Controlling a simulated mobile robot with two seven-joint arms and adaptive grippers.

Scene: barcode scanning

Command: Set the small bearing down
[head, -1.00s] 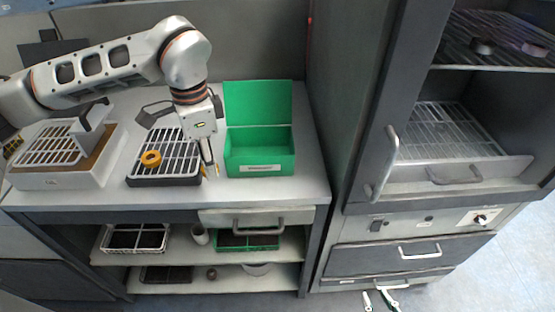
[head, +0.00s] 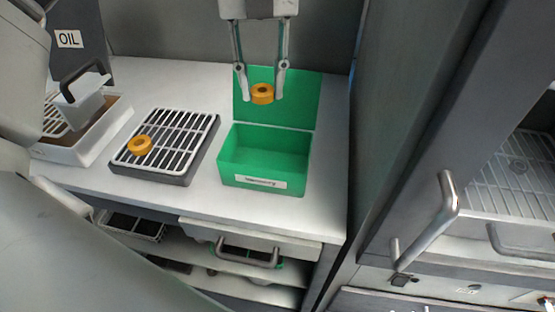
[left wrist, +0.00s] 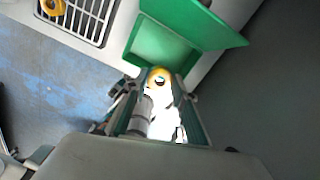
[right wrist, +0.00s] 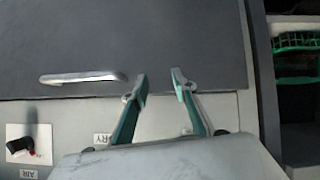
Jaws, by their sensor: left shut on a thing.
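My left gripper (head: 260,84) is shut on an orange ring-shaped bearing (head: 262,93). It holds the bearing in the air, in front of the green box's raised lid as seen in the head view. The held bearing also shows in the left wrist view (left wrist: 159,76) between the fingers. The open green box (head: 263,184) stands on the bench with a white label on its front. A second orange bearing (head: 139,145) lies on the slatted rack. I cannot tell by size which bearing is the small one. My right gripper (right wrist: 160,82) is open and empty.
The dark-framed rack (head: 178,180) sits left of the green box, with a white tray (head: 75,152) farther left. Bare bench top separates rack and box. A tall cabinet with a bar handle (head: 446,215) stands right. A grey panel with a handle (right wrist: 84,77) is before my right gripper.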

